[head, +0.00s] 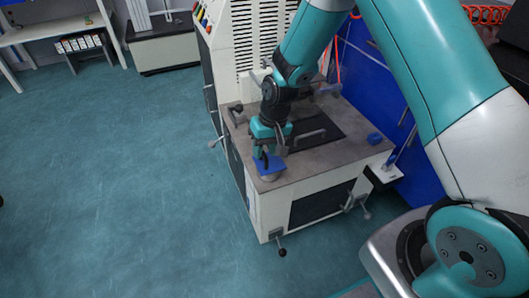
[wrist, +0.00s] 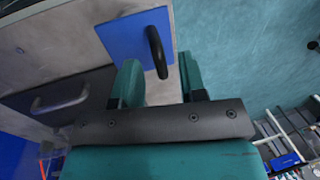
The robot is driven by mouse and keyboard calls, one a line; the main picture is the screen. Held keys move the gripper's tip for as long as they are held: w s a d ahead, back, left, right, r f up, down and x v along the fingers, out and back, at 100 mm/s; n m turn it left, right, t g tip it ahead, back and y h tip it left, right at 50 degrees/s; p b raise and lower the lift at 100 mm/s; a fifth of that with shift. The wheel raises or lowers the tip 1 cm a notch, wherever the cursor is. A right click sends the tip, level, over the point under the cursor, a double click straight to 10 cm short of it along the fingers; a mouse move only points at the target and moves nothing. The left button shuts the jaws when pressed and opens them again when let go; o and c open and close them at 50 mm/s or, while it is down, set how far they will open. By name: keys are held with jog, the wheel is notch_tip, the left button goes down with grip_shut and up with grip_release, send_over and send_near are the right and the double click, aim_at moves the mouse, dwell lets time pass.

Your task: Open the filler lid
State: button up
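The filler lid is a flat blue square plate (head: 262,169) on a pale round neck at the front left corner of the grey machine top. In the wrist view the blue lid (wrist: 128,36) carries a black curved handle (wrist: 157,52). My gripper (head: 266,152) is above the lid, pointing down at it. In the wrist view its two teal fingers (wrist: 160,66) are apart, with the handle's end showing in the gap between their tips. I cannot tell whether either finger touches the handle. In the head view the gripper hides part of the lid and its handle.
A dark panel with a bar handle (head: 308,137) lies behind the lid on the machine top (head: 345,160). A small blue block (head: 375,139) sits at the right. Clamp handles (head: 281,251) stick out from the machine's front and side. The floor at left is clear.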

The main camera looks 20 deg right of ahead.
jog(key=shift+f, duration=0.2)
grip_shut()
